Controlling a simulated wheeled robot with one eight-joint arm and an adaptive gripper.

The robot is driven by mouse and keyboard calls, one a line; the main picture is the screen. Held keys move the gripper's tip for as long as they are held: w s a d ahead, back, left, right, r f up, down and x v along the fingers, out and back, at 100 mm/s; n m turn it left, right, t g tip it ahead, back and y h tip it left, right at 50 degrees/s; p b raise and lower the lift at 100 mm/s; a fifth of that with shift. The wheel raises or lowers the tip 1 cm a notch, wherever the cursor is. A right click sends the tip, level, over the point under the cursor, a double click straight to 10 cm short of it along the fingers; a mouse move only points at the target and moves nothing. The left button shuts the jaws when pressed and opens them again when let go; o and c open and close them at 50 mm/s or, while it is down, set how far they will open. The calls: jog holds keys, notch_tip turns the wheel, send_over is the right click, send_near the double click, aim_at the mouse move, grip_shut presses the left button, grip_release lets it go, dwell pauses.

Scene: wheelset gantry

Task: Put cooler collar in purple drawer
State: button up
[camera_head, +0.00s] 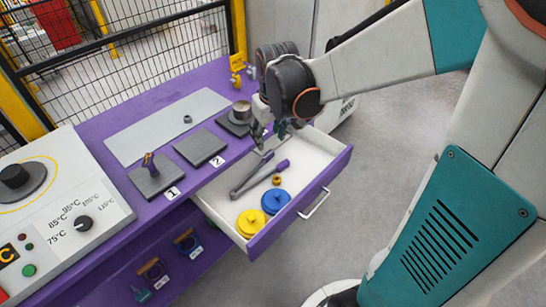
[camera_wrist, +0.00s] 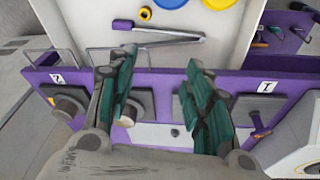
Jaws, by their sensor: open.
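The purple drawer (camera_head: 323,174) is pulled open below the purple bench; it also shows in the wrist view (camera_wrist: 76,27). No part is clearly marked as the cooler collar. A grey-brown cylindrical part (camera_head: 241,107) stands on a dark pad at the bench's far end. In the wrist view, a dull metal cylinder (camera_wrist: 72,104) stands on the left pad, and a pale cylindrical shape (camera_wrist: 130,111) shows partly behind a finger. My gripper (camera_head: 267,137) is open and empty, above the drawer's far corner near the bench edge. Its spread fingers fill the middle of the wrist view (camera_wrist: 163,95).
The drawer holds grey tongs (camera_head: 252,175), a small brass ring (camera_head: 276,181), a blue disc (camera_head: 276,201) and a yellow disc (camera_head: 250,222). The middle pad (camera_head: 200,147) looks bare. A control panel (camera_head: 60,215) is left.

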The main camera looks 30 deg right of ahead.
jog(key=s+a+r+t, duration=0.2)
jog(key=s+a+r, duration=0.1)
jog(key=s, duration=0.4)
jog(key=s+a+r+t, duration=0.2)
jog(key=s+r, duration=0.3)
jog(key=s, duration=0.3)
jog(key=shift+s+a+m, duration=0.25)
jog(key=shift+a+m, duration=0.15)
jog(key=shift+a, duration=0.45)
